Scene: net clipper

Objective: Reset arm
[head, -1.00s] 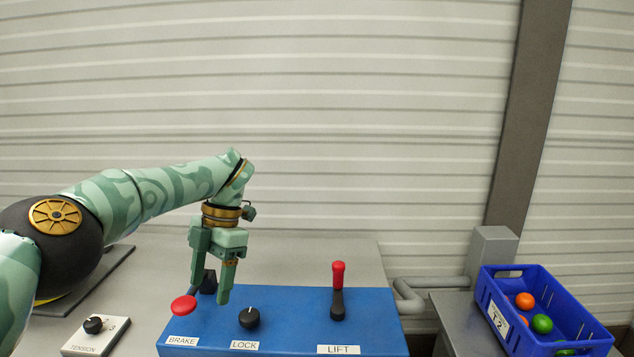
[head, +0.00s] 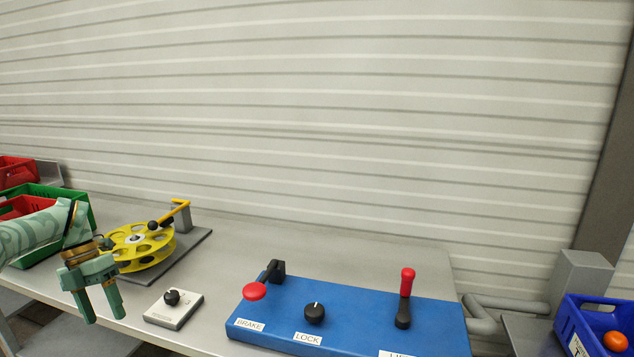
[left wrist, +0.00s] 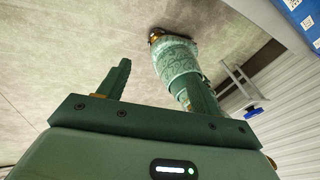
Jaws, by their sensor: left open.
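My left gripper (head: 105,319) is open and empty at the lower left of the head view, in front of the yellow reel and left of the tension knob. Its fingers point down, apart from everything. In the left wrist view both of its fingers (left wrist: 158,72) show spread, with a green patterned limb of mine behind them. The blue control panel (head: 360,318) stands well to its right. It bears a red-tipped brake lever (head: 255,291), a black lock knob (head: 314,313) and an upright lift lever (head: 405,298) with a red grip. My right gripper is not in view.
The yellow reel (head: 140,248) with its crank is on a dark plate. The tension box (head: 173,308) sits near the table's front edge. A green crate (head: 79,210) and a red crate (head: 18,168) are at left, a blue bin (head: 566,325) at right. The table behind the panel is clear.

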